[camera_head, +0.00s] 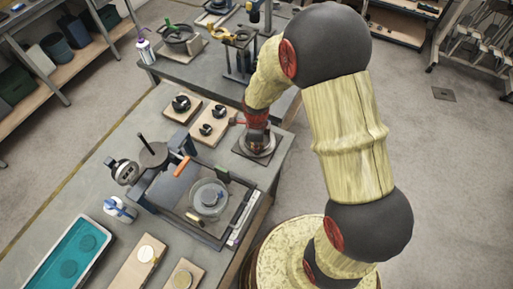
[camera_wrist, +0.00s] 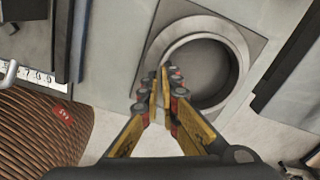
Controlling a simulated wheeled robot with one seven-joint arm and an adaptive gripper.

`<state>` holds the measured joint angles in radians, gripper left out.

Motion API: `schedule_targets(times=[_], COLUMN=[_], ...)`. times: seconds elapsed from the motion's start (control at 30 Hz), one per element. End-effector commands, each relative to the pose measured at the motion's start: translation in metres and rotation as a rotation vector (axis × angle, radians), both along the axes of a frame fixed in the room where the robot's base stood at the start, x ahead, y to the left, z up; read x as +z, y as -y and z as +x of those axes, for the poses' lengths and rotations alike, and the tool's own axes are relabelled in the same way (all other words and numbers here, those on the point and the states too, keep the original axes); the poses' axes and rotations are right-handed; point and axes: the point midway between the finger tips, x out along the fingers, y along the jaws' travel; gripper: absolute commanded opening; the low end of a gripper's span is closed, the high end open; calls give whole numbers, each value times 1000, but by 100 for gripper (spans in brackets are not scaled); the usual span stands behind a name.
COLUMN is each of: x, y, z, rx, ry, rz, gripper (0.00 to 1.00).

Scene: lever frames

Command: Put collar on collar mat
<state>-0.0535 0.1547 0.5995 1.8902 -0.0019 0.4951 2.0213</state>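A grey ring, which looks like the collar (camera_wrist: 240,70), lies over a square grey plate (camera_wrist: 257,22) that looks like the collar mat. The ring and plate also show in the head view, where the plate (camera_head: 264,155) sits near the table's right edge, partly hidden by my arm. My gripper (camera_wrist: 161,75) points down at the ring's left wall, with its two fingertips close together and a narrow gap between them. In the head view my gripper (camera_head: 257,138) is right over the ring. I cannot tell whether the fingers pinch the wall or whether the ring rests fully on the plate.
Wooden boards with dark parts (camera_head: 214,122) lie just left of the plate. A dark framed tray (camera_head: 180,217) with a clear round dish stands in front. A teal tray (camera_head: 70,255) is at the front left. A second bench (camera_head: 190,75) is behind.

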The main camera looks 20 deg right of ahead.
Motion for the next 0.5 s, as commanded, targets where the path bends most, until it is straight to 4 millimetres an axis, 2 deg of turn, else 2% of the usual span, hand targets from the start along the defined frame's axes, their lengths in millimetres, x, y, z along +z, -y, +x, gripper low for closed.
schedule_targets(times=[0.1, 0.13, 0.3, 0.5], x=[-4, -4, -3, -3], y=[0, 0, 0, 0], z=[0, 0, 0, 0], rx=[0, 0, 0, 0], ry=[0, -1, -1, -1], rz=[0, 0, 0, 0], gripper=[0, 5, 14, 23])
